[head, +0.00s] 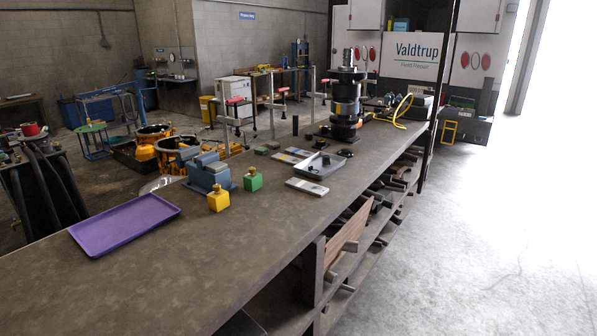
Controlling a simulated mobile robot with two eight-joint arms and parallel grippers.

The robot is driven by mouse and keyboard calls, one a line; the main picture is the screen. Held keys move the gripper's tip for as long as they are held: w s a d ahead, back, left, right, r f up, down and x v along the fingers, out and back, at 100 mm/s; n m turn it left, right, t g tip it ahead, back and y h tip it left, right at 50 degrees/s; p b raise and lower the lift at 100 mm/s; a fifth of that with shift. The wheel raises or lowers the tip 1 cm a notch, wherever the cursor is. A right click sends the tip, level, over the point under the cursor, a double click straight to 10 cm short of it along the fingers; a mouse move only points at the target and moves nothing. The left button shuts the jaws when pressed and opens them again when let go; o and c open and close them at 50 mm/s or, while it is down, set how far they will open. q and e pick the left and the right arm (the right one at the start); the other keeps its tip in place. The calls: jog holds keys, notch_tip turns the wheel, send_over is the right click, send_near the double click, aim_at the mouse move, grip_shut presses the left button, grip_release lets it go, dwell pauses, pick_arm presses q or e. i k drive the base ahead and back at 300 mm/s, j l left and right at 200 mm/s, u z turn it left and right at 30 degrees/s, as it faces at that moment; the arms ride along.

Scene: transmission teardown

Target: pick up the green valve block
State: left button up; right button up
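The green valve block (253,181) stands upright on the workbench (290,225), with a small brass-coloured fitting on its top. A yellow block (218,199) of similar shape stands to its left and nearer to me. A blue-grey vise-like device (209,172) stands just behind and left of the two blocks. The green block is apart from the yellow block and its front is unobstructed. Neither of my grippers shows in the head view.
A purple tray (125,222) lies empty on the bench at left. A tall black transmission assembly (347,105) stands farther back. The near bench top is clear.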

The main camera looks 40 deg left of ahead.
aim_at(251, 183)
jog(key=i+z, duration=0.15)
jog(key=i, duration=0.7)
jog(key=i+j+z, duration=0.15)
jog(key=i, duration=0.65)
jog(key=i+u, duration=0.2)
jog(key=u, duration=0.2)
jog(key=i+l+u, duration=0.1)
jog(key=u, duration=0.3)
jog(key=i+l+u, duration=0.15)
jog(key=u, duration=0.25)
jog(key=i+l, duration=0.05)
